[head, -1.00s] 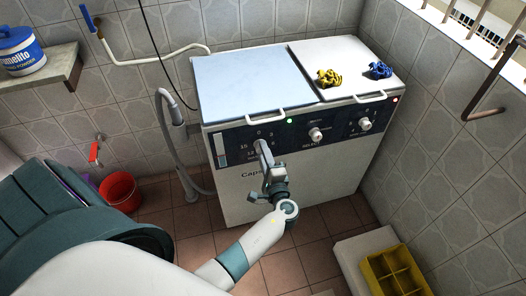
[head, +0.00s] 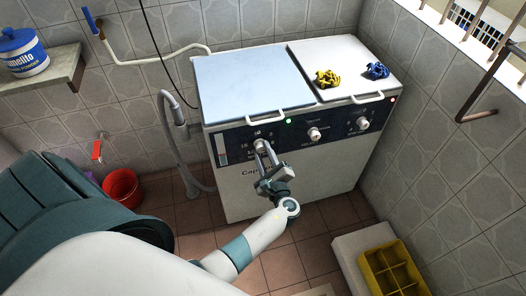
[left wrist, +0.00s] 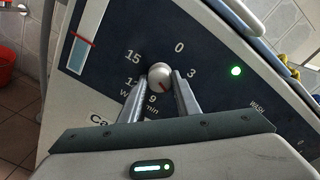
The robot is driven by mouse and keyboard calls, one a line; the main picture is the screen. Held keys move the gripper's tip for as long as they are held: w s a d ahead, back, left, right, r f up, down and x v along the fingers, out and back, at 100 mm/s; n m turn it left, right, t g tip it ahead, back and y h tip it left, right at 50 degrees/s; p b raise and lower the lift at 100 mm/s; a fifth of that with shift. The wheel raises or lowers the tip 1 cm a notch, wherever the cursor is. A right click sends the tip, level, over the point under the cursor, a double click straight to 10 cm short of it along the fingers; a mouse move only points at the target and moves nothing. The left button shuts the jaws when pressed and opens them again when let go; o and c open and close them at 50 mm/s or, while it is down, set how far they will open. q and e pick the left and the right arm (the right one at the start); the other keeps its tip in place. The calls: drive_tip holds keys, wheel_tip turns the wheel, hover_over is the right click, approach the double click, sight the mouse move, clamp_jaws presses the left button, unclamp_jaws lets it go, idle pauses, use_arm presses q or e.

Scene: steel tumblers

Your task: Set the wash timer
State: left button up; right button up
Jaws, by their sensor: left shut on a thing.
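The white wash timer knob (head: 260,144) is on the dark left part of the washing machine's front panel. In the left wrist view the knob (left wrist: 160,75) has a small red mark on its face, pointing toward the lower right. The numbers 15, 0, 3, 9 and a partly covered 12 show around it; the 6 area is hidden by a finger. My left gripper (head: 265,160) reaches up from below and is shut on this knob, one finger on each side (left wrist: 160,88). My right gripper is not in view.
Two other white knobs (head: 314,134) sit to the right on the panel (head: 335,132). A lid handle (head: 281,116) juts out just above the timer. A grey hose (head: 168,130) runs down the machine's left side.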

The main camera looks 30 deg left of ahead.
use_arm(q)
drive_tip(key=shift+f, duration=0.1)
drive_tip(key=o, duration=1)
drive_tip(key=shift+o, duration=0.2)
drive_tip(key=shift+d, duration=0.1)
drive_tip(key=shift+s+d, duration=0.4)
drive_tip(key=shift+d, duration=0.05)
drive_tip(key=b+v, duration=0.3)
drive_tip(key=v, duration=1.3)
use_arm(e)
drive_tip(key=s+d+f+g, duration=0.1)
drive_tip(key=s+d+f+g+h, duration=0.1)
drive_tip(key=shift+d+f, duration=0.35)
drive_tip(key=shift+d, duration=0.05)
use_arm(q)
drive_tip(key=shift+d, duration=0.1)
